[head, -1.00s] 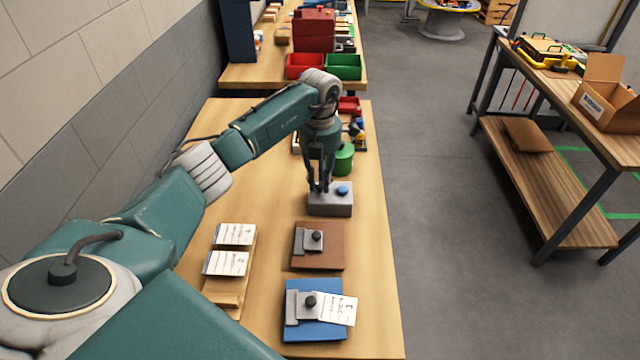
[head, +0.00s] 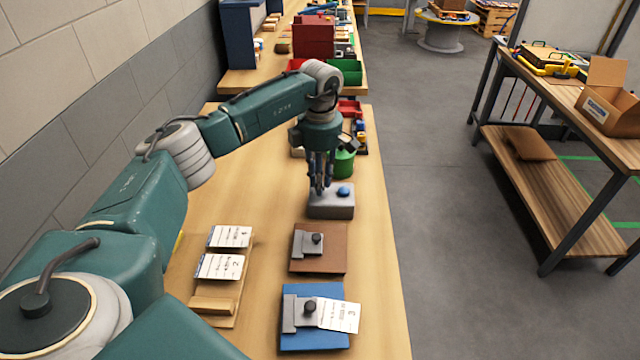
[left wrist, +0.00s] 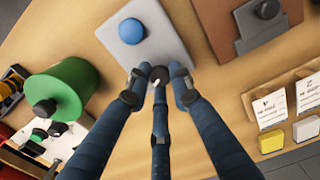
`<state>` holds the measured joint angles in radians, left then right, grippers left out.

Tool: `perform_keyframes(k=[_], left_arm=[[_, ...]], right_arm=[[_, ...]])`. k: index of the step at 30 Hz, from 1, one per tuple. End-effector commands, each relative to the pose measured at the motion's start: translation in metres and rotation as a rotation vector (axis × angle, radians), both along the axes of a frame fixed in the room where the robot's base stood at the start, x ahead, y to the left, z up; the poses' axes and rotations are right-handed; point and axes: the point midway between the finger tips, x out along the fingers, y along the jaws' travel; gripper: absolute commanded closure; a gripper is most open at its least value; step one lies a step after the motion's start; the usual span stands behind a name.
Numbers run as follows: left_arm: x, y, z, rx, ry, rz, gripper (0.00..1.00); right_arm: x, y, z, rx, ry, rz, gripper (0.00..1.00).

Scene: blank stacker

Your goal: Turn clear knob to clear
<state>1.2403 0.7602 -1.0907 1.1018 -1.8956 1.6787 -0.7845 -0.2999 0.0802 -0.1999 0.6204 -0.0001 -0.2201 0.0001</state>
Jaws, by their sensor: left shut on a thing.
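A grey box (head: 331,206) stands on the wooden table with a round blue button (head: 344,191) on top. In the left wrist view the grey box (left wrist: 165,42) and blue button (left wrist: 132,31) show from above. A small dark knob (left wrist: 159,75) with a pale mark sits at the box's edge, between my fingertips. My left gripper (head: 319,190) points down over the box's left part, and its fingers (left wrist: 158,82) are shut around the knob. The fingers hide the knob in the head view. Any lettering by the knob cannot be read. My right gripper is not in view.
A green canister (head: 344,162) stands just behind the box. A brown board (head: 333,263) and a blue board (head: 320,341), each with a grey clip, lie in front. A wooden card holder (head: 213,306) with white cards is front left. Table between is clear.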

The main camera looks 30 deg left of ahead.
Motion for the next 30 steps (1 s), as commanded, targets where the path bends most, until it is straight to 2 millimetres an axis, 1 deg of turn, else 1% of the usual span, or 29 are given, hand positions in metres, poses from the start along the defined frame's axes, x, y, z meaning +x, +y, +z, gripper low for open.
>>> perform_keyframes(k=[1,6,13,21,30], left_arm=[[0.0013,0.0006,0.0004,0.000,-0.004,-0.040,1.00],[0.0015,0.0003,0.0011,0.000,-0.005,-0.172,1.00],[0.0015,0.0003,0.0013,0.000,-0.005,-0.299,1.00],[0.0018,0.0001,0.0022,0.000,-0.007,-0.368,1.00],[0.0019,0.0001,0.0026,0.000,-0.007,-0.378,1.00]], right_arm=[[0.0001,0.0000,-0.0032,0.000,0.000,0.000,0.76],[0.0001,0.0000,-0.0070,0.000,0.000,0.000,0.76],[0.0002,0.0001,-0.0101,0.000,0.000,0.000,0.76],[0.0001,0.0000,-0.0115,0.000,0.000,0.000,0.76],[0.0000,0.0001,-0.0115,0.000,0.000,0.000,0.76]])
